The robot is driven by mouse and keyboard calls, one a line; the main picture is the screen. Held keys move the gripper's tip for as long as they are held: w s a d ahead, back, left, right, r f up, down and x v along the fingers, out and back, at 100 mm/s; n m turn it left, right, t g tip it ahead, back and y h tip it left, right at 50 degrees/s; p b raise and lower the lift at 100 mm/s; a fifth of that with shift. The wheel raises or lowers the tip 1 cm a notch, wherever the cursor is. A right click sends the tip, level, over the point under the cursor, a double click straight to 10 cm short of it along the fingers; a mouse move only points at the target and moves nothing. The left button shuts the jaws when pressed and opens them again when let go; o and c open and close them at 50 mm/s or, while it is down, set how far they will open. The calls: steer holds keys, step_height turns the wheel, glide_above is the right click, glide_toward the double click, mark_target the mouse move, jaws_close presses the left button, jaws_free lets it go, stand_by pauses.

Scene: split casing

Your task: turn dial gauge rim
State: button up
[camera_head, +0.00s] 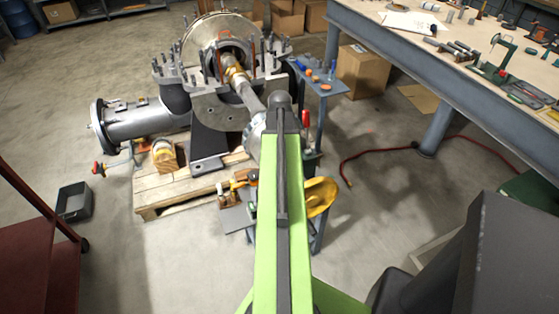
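A split casing machine (227,110) stands on a wooden pallet at upper left, with its inside open and a shaft (247,95) running toward me. A pale, rounded metal part (254,136) shows at the near end of the shaft, partly hidden by my arm. I cannot tell whether it is the dial gauge, and no dial face or rim can be clearly made out. My green arm reaches up the middle of the picture to a dark joint beside the shaft's near end. My gripper is hidden behind the arm, so its fingers do not show.
A small blue-grey stand (322,82) with small parts is right of the casing. A yellow part (320,195) lies right of my arm. A workbench (400,45) with tools fills the upper right. A red hose (375,153) crosses the floor. A grey bin (75,203) sits at left.

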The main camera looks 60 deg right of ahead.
steer(key=c, duration=1.4)
steer(key=shift+n, duration=0.3)
steer(key=o, duration=1.4)
step_height(320, 180, up, 17)
steer(key=p, duration=1.7)
steer(key=shift+r, duration=0.2)
